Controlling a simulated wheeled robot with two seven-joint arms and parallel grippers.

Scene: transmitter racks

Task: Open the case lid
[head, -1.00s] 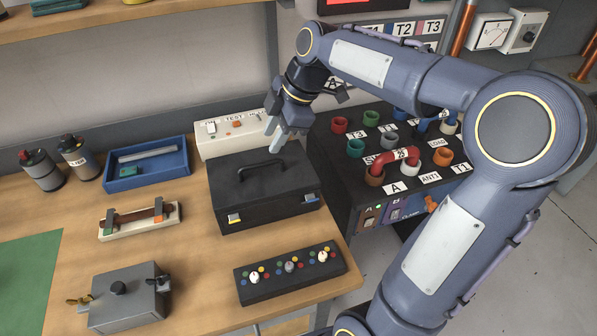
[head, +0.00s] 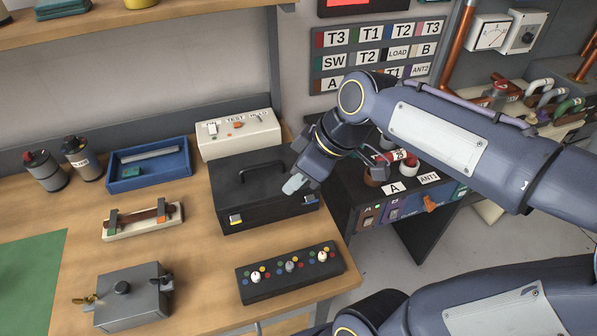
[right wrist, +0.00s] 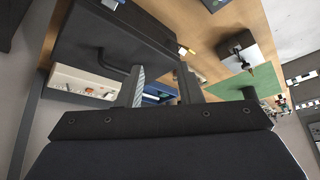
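The black case (head: 262,190) stands on the wooden bench with its lid shut and its handle (head: 262,170) on top. Its front has a left latch (head: 235,219) and a right latch (head: 310,199), with yellow and pale parts. My right gripper (head: 294,185) is over the right end of the case, fingers pointing down and left; whether it touches cannot be told. In the right wrist view the gripper (right wrist: 163,82) has its two fingers apart with nothing between them, and the case (right wrist: 115,38) is beyond them. My left gripper is out of view.
A black knob panel (head: 290,272) lies in front of the case, and a white test box (head: 238,135) stands behind it. A blue tray (head: 148,170) is to the left. A dark rack with sockets (head: 400,200) stands to the right.

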